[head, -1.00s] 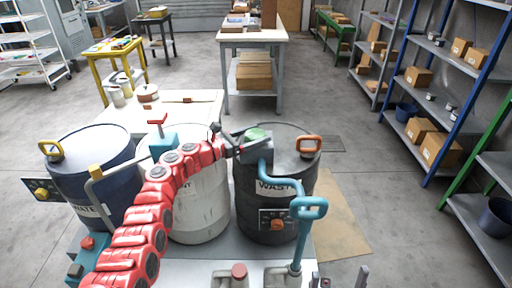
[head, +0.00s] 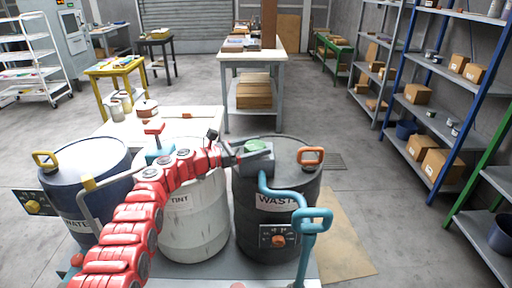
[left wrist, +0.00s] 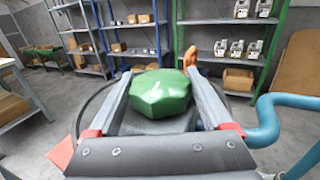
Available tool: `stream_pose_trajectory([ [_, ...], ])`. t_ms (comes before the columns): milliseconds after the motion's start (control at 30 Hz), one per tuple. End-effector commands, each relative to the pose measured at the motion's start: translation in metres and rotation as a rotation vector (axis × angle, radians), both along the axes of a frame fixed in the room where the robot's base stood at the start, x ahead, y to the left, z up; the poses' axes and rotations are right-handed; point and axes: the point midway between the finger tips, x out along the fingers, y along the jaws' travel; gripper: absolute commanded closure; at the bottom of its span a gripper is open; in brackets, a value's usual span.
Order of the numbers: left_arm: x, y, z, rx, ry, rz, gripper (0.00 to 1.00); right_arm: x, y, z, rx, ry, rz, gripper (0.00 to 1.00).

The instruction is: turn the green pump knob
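The green pump knob (head: 257,146) sits on a grey pump body on top of the black WASTE drum (head: 304,191). My right gripper is not in view.
A blue pipe with a looped handle (head: 317,217) rises in front of the WASTE drum. An orange handle (head: 310,156) stands on its lid. The blue WATER drum (head: 95,180) and TINT drum (head: 187,220) stand to the left. Shelves line the right; open floor lies between.

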Motion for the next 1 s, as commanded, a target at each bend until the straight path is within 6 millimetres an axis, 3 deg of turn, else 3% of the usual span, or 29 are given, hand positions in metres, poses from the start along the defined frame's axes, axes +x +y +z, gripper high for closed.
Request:
stream_pose_trajectory([
  [67, 0.0, 0.0, 0.0, 0.0, 0.0, 0.0, 0.0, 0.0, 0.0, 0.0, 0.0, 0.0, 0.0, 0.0],
  [467, -0.003, 0.01, 0.001, 0.002, -0.001, 0.002, 0.0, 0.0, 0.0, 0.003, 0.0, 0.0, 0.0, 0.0],
  [1000, -0.044, 0.1, 0.0, 0.0, -0.002, 0.004, 0.0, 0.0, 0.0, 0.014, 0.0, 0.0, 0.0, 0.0],
])
